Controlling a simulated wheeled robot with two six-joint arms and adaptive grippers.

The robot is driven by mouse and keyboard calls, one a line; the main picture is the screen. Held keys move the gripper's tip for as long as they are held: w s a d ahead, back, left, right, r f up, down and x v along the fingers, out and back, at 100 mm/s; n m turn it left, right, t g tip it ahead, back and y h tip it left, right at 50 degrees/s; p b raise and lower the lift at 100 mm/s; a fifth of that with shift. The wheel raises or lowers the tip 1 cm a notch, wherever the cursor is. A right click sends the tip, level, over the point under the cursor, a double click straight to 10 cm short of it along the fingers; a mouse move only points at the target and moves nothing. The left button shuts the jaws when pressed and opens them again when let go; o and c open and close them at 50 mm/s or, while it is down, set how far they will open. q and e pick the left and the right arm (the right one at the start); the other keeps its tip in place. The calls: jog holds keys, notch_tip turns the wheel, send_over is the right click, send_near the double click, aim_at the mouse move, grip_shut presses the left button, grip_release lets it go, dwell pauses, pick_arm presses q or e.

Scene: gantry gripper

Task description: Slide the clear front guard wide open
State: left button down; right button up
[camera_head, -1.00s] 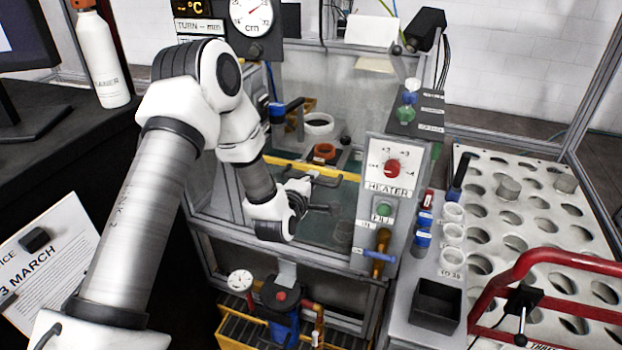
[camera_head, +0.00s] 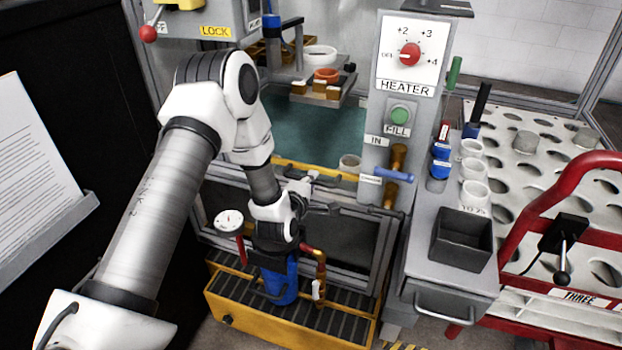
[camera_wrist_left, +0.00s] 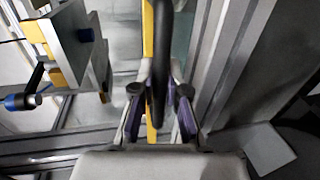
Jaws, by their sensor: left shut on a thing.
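The clear front guard shows mostly by its yellow top edge (camera_head: 330,172), which runs low across the front opening of the machine. Its clear pane is hard to make out. My left gripper (camera_head: 312,198) is at the guard's front, just below the yellow edge. In the left wrist view, my left gripper (camera_wrist_left: 160,103) is shut on the dark guard handle (camera_wrist_left: 160,55), which passes between its two fingers. The yellow edge (camera_wrist_left: 148,45) runs just behind the handle. My right gripper is not in view.
Right of the opening stands the heater panel (camera_head: 406,88) with a blue lever (camera_head: 394,174). Below my left gripper are a blue filter (camera_head: 279,283), a gauge (camera_head: 229,222) and a yellow grated tray (camera_head: 290,335). A red rail (camera_head: 540,205) stands at right.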

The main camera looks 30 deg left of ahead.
pick_arm(q)
jog(key=shift+f, duration=0.2)
jog(key=c, duration=1.2)
grip_release()
jog(key=shift+s+r, duration=0.1)
jog(key=v, duration=1.2)
jog(key=shift+d, duration=0.1)
